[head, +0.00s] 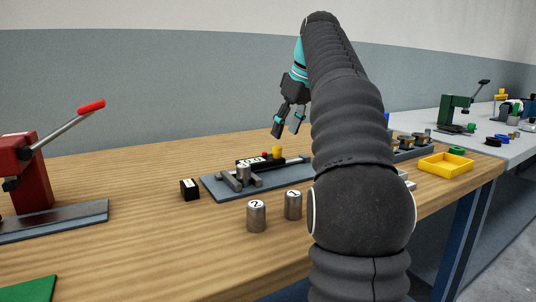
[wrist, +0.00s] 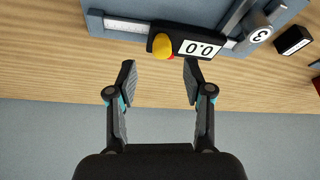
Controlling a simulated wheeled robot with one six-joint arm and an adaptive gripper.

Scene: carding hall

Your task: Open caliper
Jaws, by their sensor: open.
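The caliper lies on a grey-blue base plate (head: 222,188). Its black slider (head: 252,163) has a display that reads 0.0 in the wrist view (wrist: 199,47). A yellow knob (head: 277,151) and a red button (head: 264,154) sit on the slider; the knob also shows in the wrist view (wrist: 162,46). The scale beam (wrist: 125,25) runs left from the slider there. A metal cylinder marked 3 (wrist: 260,32) stands at the caliper's grey bars. My gripper (head: 286,134) is open and empty above the knob; in the wrist view its fingertips (wrist: 159,66) lie just below the knob, apart from it.
Metal cylinders marked 2 (head: 256,217) and 1 (head: 293,205) stand in front of the plate. A small black block (head: 189,190) is to its left. A red lever press (head: 30,175) stands far left. A yellow tray (head: 446,165) is at right. My arm hides part of the bench.

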